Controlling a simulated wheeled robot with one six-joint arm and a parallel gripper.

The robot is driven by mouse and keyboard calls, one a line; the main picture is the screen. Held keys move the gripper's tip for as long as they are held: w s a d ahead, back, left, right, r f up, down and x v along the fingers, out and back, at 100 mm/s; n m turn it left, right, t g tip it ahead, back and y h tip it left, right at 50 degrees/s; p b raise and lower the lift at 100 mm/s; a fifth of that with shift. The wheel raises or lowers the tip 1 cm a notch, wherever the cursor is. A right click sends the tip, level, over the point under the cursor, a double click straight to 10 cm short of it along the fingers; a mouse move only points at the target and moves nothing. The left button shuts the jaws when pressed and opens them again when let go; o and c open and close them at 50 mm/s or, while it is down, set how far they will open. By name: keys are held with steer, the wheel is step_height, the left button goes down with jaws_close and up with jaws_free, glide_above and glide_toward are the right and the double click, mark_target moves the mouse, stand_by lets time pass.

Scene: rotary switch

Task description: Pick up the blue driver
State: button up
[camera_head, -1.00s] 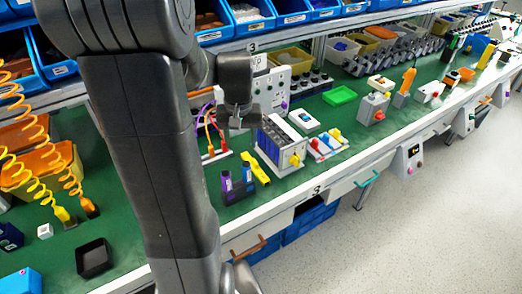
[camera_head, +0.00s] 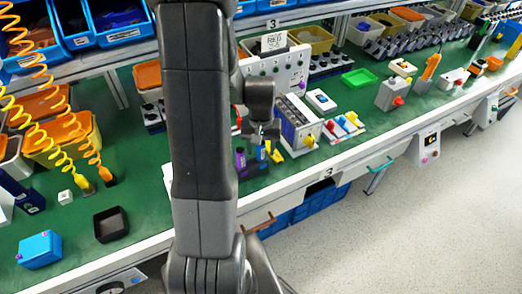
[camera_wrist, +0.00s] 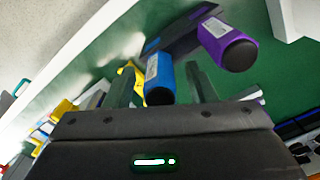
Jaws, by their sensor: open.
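The blue driver (camera_wrist: 158,82) stands in a dark holder (camera_wrist: 184,32) on the green bench, its rounded handle end towards the wrist camera. My gripper (camera_wrist: 158,72) is open, with one finger on each side of the blue handle in the wrist view. I cannot tell whether either finger touches it. In the head view, my gripper (camera_head: 263,131) is just above the blue driver (camera_head: 261,153), and my arm hides part of the holder. A purple driver (camera_wrist: 228,46) stands beside the blue one, outside the fingers. A yellow driver (camera_head: 277,155) is on the other side.
A grey switch box with a yellow knob (camera_head: 308,141) stands close to the right of the gripper. A black tray (camera_head: 110,224) and blue box (camera_head: 39,249) lie at left. The bench's front edge (camera_head: 285,187) is close.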

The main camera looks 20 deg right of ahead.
steer(key=shift+f, duration=1)
steer(key=c, duration=1.1)
steer(key=shift+r, duration=0.1)
step_height(320, 180, up, 10)
steer(key=shift+f, duration=0.1)
steer(key=o, duration=0.4)
jaws_close()
step_height(320, 180, up, 8)
steer(key=p, duration=0.5)
steer(key=shift+f, duration=0.2)
